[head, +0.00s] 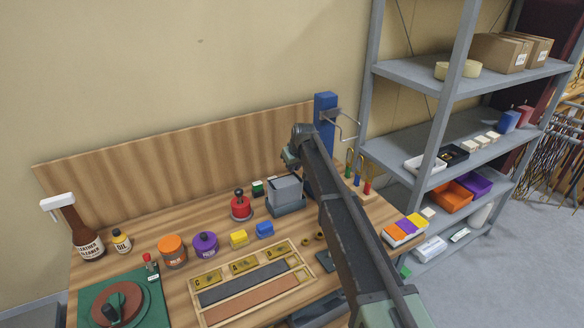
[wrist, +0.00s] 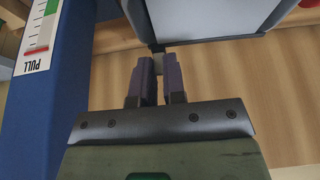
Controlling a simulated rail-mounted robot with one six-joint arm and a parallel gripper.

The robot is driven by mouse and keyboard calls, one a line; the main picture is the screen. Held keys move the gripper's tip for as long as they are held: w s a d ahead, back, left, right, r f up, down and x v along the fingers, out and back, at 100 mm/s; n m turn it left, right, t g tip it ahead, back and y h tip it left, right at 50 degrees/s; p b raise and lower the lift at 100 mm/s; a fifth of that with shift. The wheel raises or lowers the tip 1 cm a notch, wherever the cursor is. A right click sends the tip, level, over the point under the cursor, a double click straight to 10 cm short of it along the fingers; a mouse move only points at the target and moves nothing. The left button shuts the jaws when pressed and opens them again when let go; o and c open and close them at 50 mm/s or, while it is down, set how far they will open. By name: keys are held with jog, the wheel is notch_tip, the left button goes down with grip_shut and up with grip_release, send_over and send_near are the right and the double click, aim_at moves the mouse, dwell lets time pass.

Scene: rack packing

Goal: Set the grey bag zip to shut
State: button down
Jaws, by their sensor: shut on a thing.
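The grey bag (head: 285,192) stands upright on the wooden bench, just right of a red-knobbed item. In the wrist view, part of the bag (wrist: 215,14) fills the top, with a dark edge along its near side. My gripper (wrist: 157,66) is at that edge, its two dark fingers close together around a small grey tab (wrist: 158,48), which looks like the zip pull. In the head view my gripper is at the bag's upper right, and my arm hides its fingertips and part of the bag. How far the zip runs open is too small to tell.
A blue post (head: 325,122) stands behind my arm; its PULL label (wrist: 40,38) shows close left of my gripper. A wooden tray (head: 202,318) lies in front. A grey shelf (head: 405,158) stands right.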

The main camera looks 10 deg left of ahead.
jog(key=c, duration=1.2)
grip_release()
jog(key=shift+o, duration=0.2)
jog(key=p+v, duration=1)
jog(key=shift+s+r, duration=0.2)
jog(key=shift+r, duration=0.15)
jog(key=shift+d, duration=0.1)
